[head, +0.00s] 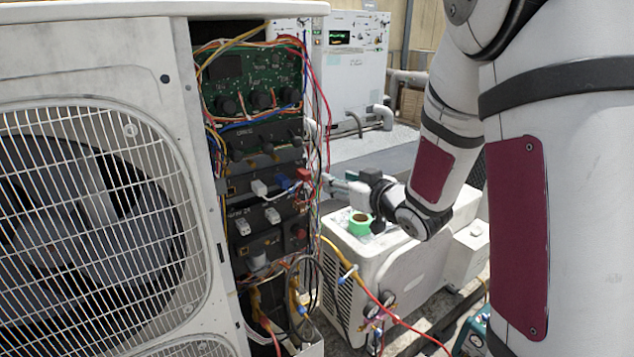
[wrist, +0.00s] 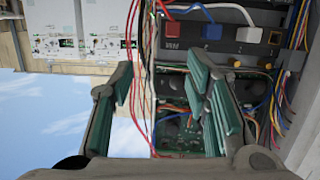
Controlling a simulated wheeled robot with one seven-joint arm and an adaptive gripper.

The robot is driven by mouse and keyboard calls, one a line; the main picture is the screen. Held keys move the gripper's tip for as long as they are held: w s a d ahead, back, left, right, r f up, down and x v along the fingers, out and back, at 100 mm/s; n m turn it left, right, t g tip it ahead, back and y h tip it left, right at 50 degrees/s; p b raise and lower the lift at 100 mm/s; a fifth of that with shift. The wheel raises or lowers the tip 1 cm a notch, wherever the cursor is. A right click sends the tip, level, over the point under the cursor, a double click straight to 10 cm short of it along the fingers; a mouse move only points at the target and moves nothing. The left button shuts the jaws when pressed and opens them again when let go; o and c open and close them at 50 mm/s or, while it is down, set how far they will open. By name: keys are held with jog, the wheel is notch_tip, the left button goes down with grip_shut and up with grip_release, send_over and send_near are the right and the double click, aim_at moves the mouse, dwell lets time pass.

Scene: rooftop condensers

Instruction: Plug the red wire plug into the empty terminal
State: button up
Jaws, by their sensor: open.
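The red wire plug (head: 304,175) sits at the right end of a row on the open condenser panel, beside a blue plug (head: 283,182) and a white plug (head: 259,188). In the wrist view the red plug (wrist: 173,30) is near the top, beyond the fingers; I cannot tell how deep it sits. My gripper (head: 336,184) is just right of the panel in the head view. Its green-padded fingers (wrist: 165,100) are apart, with nothing between them but wires and panel behind. A dark socket (head: 231,190) left of the white plug looks empty.
Loose coloured wires (head: 318,110) hang down the panel's right edge, close to my gripper. A green circuit board (head: 250,80) is above. The fan grille (head: 80,210) is at left.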

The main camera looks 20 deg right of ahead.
aim_at(305, 171)
jog(key=shift+y, duration=0.7)
jog(key=x, duration=0.9)
jog(key=f+x, duration=0.1)
jog(key=x, duration=0.4)
jog(key=shift+w+a, duration=0.1)
jog(key=shift+a, duration=0.35)
grip_shut()
